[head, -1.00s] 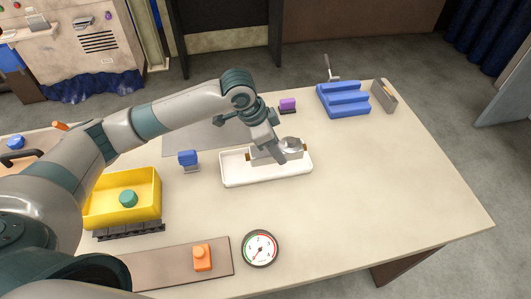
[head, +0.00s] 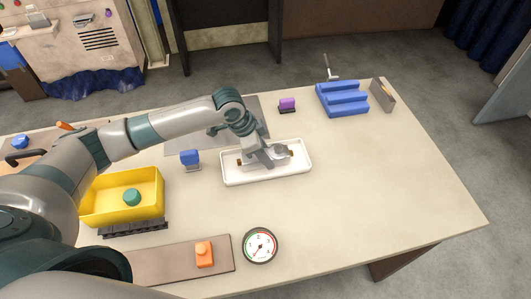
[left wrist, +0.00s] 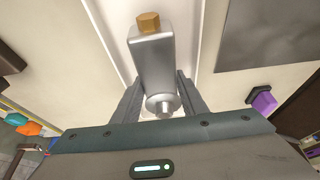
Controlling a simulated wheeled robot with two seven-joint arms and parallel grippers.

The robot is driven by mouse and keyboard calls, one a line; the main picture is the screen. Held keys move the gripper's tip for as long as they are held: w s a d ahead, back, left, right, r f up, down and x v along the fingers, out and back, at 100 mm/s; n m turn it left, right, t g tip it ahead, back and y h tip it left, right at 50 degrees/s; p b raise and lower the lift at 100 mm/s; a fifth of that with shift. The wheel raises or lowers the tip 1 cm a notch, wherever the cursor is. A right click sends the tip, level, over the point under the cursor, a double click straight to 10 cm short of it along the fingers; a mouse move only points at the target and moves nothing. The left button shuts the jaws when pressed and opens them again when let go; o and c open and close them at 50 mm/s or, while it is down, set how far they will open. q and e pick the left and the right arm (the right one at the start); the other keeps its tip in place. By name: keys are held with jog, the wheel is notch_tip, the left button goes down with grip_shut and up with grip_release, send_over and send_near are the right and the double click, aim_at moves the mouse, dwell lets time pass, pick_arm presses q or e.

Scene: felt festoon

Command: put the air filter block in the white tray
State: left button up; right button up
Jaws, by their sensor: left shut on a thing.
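The air filter block (left wrist: 153,65) is a silver body with a brass hex fitting at one end and a round metal knob. My left gripper (left wrist: 160,100) is shut on it, with a finger on each side. In the head view my left gripper (head: 268,158) and the block (head: 280,152) are inside the outline of the white tray (head: 265,181), low over its floor. The block lies along the tray's length. I cannot tell whether its underside touches the tray floor. The gripper hides part of the block. My right gripper is not in view.
A blue block (head: 190,158) stands just left of the tray, and a purple one (head: 287,104) behind it. A yellow bin (head: 150,205), a round gauge (head: 260,246) and a blue stepped rack (head: 342,99) are around. The table to the right is clear.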

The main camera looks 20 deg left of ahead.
pick_arm(q)
jog(key=shift+f, duration=0.35)
jog(key=o, duration=1.2)
jog(key=shift+f, duration=0.1)
jog(key=b+v, duration=0.2)
jog(key=v, duration=0.9)
jog(key=shift+b, duration=0.3)
jog(key=shift+s+a+r, duration=0.1)
jog(key=shift+a+r, duration=0.05)
jog(key=shift+r, duration=0.45)
